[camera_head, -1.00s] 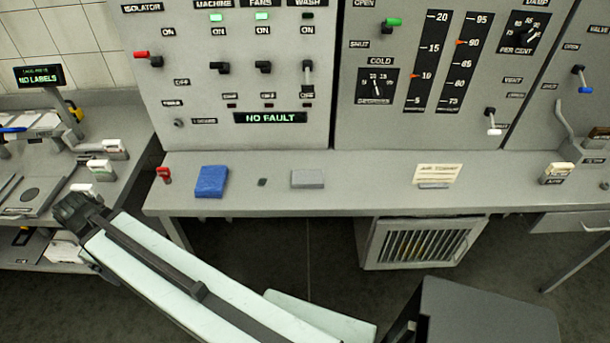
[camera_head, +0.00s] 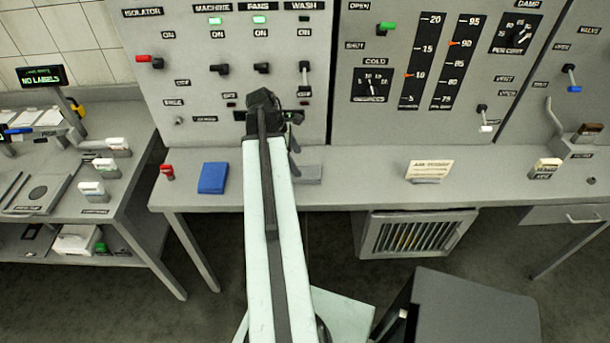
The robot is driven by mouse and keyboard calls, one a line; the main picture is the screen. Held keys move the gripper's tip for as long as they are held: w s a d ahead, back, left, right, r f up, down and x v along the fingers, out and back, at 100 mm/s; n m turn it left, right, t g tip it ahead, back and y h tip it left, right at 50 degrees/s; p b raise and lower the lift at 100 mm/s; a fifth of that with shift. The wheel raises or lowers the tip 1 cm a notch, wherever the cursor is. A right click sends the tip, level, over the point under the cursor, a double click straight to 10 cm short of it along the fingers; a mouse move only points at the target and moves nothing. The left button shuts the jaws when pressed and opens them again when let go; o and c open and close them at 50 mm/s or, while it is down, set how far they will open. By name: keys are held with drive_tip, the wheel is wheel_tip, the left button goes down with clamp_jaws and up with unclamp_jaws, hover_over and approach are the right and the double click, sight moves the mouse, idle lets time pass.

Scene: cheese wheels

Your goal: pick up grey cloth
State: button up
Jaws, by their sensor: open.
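The grey cloth (camera_head: 309,174) is a flat, folded grey piece lying on the narrow grey counter (camera_head: 370,185) below the control panel. My arm partly covers its left side. My gripper (camera_head: 267,112), dark and seen from behind at the end of my pale arm, is open, in front of the panel. In the picture it is above and left of the cloth and apart from it. Its fingertips are mostly hidden.
A cream card (camera_head: 429,170) stands to the right, with clear counter between. The control panel (camera_head: 345,125) rises behind. A grilled box (camera_head: 418,235) is below.

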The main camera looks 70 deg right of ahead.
sight(304, 172)
drive_tip(key=b+x, duration=0.5)
drive_tip(key=x, duration=0.2)
drive_tip(key=shift+w, duration=0.15)
drive_tip(key=shift+r, duration=0.2)
drive_tip(key=c, duration=1.4)
wheel_tip(304, 172, up, 10)
drive_tip(key=p, duration=1)
drive_tip(key=shift+c, duration=0.2)
